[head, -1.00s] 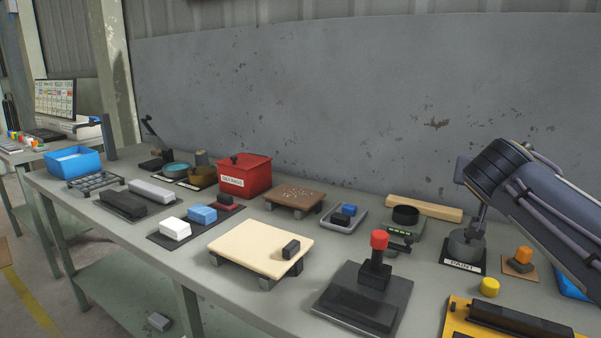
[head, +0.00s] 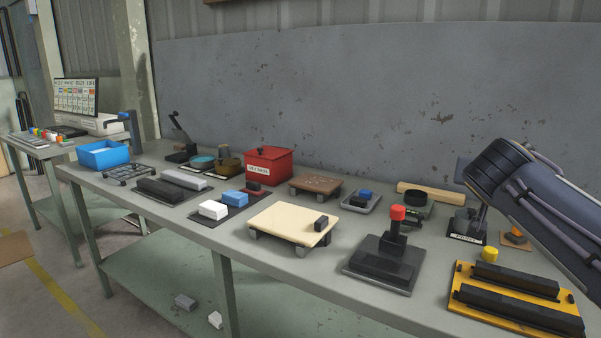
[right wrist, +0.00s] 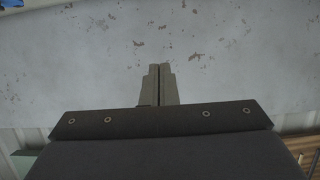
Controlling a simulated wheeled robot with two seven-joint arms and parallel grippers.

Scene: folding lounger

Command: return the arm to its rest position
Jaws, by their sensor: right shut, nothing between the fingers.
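My right arm (head: 545,200) comes in from the right edge of the head view, raised over the right end of the workbench. Its gripper tip is hardly visible in that view, hidden behind the arm's dark round joint. In the right wrist view my right gripper (right wrist: 159,70) has its two fingers together with nothing between them. They stand in front of the worn grey wall panel (right wrist: 230,50). My left gripper is not in view.
The workbench (head: 150,215) holds a red box (head: 268,168), a cream board (head: 290,222), a red-knobbed press (head: 390,245) and a yellow rack (head: 470,300). A blue bin (head: 104,155) stands at the far left. A second table with a monitor (head: 77,91) is beyond.

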